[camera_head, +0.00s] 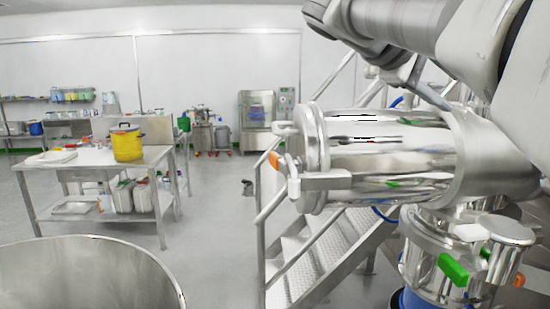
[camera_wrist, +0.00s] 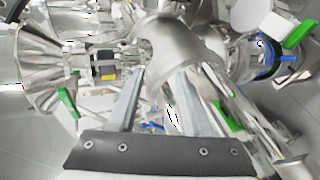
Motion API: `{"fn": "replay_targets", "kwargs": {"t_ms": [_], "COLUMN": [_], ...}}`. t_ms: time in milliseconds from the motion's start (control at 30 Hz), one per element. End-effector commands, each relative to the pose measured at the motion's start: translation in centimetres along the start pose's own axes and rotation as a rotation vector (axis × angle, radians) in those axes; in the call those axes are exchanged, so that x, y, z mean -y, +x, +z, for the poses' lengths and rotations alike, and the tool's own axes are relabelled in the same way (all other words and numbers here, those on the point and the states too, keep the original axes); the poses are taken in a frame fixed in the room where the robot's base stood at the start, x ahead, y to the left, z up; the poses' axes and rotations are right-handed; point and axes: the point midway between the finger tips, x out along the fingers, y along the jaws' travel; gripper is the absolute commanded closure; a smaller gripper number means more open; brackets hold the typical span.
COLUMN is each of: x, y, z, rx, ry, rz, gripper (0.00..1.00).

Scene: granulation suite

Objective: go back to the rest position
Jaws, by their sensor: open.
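My gripper (camera_wrist: 164,88) shows in the wrist view, with its dark bolted mount along the bottom edge and two grey fingers spread apart. Nothing is held between the fingers. Steel pipework (camera_wrist: 170,45) lies beyond them. In the head view my arm crosses the upper right corner, above a large horizontal steel cylinder (camera_head: 385,150). The fingers are hard to make out there. I cannot tell how close the gripper is to the steelwork.
Steel stairs (camera_head: 318,250) stand below the cylinder. A green-handled valve (camera_head: 453,269) is at lower right. A large steel bowl (camera_head: 90,245) fills the lower left. A table (camera_head: 85,180) carries a yellow container (camera_head: 126,143). Open floor (camera_head: 215,215) lies between table and stairs.

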Motion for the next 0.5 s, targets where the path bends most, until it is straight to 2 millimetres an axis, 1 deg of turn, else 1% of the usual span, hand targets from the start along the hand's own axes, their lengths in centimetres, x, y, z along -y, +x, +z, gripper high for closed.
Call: {"fn": "replay_targets", "kwargs": {"t_ms": [33,67,100,167,200,233,267,300,367,400,467,500], "x": [2.0,3.4,5.3,8.2,10.2,11.7,13.2,15.3,18.4,20.4,23.4,25.4], "y": [0.7,1.0,1.3,1.6,1.7,1.7,1.6,1.5,1.2,0.9,0.4,-0.1], "z": [0.9,1.2,1.7,2.4,3.0,3.4,3.8,4.4,5.3,5.9,6.8,7.4], "rx": [-0.031,-0.051,-0.078,-0.113,-0.135,-0.15,-0.164,-0.18,-0.201,-0.212,-0.225,-0.23], "ry": [0.007,0.012,0.024,0.046,0.064,0.08,0.099,0.124,0.167,0.202,0.256,0.297], "rz": [-0.061,-0.102,-0.155,-0.236,-0.292,-0.333,-0.375,-0.431,-0.514,-0.568,-0.65,-0.703], "gripper": [0.5,0.5,0.5,0.5,0.5,0.5,0.5,0.5,0.5,0.5,0.5,0.5]}}
